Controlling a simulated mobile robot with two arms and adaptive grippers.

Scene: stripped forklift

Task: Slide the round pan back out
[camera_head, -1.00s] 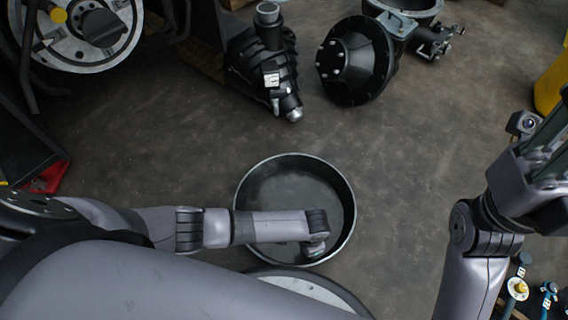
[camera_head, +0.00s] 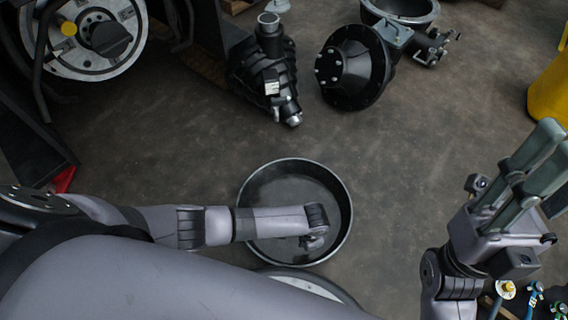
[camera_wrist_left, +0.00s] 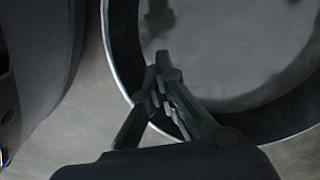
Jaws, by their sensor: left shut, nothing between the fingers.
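The round pan (camera_head: 345,190) is a dark, shallow, open pan with a lighter rim. It lies on the floor in the middle of the head view, and its near-left part is covered by my left arm. The pan's rim and wall also fill much of the left wrist view (camera_wrist_left: 124,75). My left gripper (camera_wrist_left: 163,72) is shut and empty, its fingertips overlapping the pan's near wall in that view; whether they touch it I cannot tell. In the head view its fingers are hidden under my wrist. My right gripper (camera_head: 553,146) is raised at the right, empty, its fingers apart.
A dark ribbed unit (camera_head: 265,75) and a round black housing (camera_head: 350,65) lie beyond the pan. A wheel-like disc (camera_head: 85,35) is at upper left. A yellow object (camera_head: 550,95) stands at the right edge. The floor between the pan and these parts is clear.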

